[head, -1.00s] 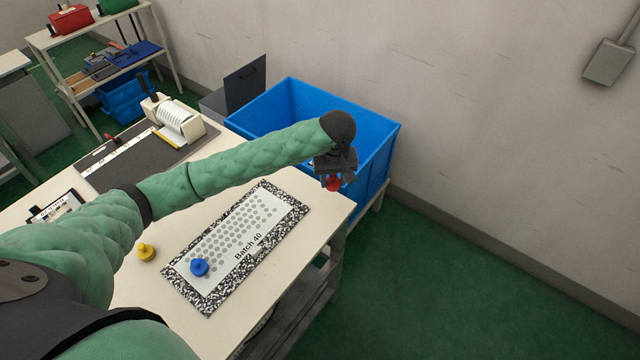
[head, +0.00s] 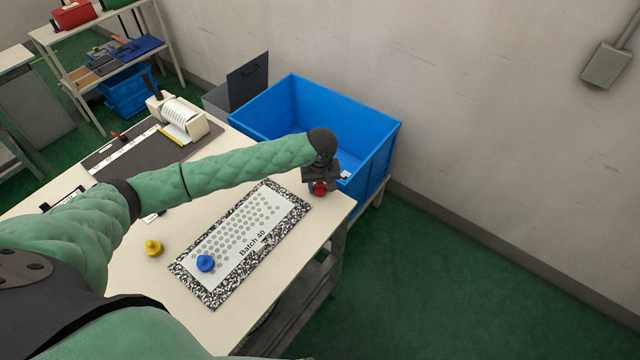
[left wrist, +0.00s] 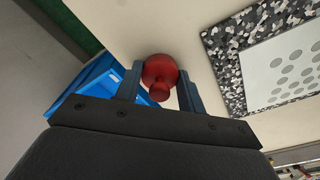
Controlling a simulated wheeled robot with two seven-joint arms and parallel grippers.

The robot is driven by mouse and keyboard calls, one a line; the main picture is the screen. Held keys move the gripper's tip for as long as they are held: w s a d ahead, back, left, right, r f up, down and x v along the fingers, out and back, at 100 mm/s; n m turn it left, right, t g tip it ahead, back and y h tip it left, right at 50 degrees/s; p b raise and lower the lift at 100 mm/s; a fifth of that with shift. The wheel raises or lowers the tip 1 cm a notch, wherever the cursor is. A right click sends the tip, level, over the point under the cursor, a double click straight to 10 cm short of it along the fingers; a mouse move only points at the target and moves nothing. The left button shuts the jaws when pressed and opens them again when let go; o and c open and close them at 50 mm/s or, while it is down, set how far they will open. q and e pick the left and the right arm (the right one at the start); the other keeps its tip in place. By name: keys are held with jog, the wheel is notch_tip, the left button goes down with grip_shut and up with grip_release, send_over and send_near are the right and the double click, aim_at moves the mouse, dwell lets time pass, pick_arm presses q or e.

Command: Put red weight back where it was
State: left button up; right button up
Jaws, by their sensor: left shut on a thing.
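The red weight (head: 320,188) is between the fingers of my left gripper (head: 319,183), at the table's far right corner near the blue bin. In the left wrist view the red weight (left wrist: 159,76) shows its round body and knob, with the fingers of my left gripper (left wrist: 158,80) closed on either side. I cannot tell whether it touches the table. A speckled board with a white "Batch 40" film (head: 240,243) lies to the left of the gripper. A blue weight (head: 205,263) stands on the film's near end. A yellow weight (head: 153,248) stands on the table left of the board. My right gripper is not seen.
A large blue bin (head: 372,172) stands beyond the table (head: 300,240), close behind the gripper. A dark mat (head: 130,160) and a roll holder (head: 182,122) are at the table's back left. Bare tabletop lies right of the board, up to the table edge.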

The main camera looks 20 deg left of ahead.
aim_at(321, 186)
pick_arm(q)
jog(key=o, duration=1.1)
jog(key=shift+f, duration=0.1)
jog(key=shift+o, duration=0.2)
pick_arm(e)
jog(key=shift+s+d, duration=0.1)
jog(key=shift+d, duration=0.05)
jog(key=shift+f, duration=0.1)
pick_arm(q)
jog(key=shift+r, duration=0.25)
notch_tip(321, 186, up, 12)
jog(key=b, duration=0.4)
jog(key=shift+s+d+f, duration=0.15)
jog(key=shift+s+d, duration=0.1)
jog(key=shift+s, duration=0.2)
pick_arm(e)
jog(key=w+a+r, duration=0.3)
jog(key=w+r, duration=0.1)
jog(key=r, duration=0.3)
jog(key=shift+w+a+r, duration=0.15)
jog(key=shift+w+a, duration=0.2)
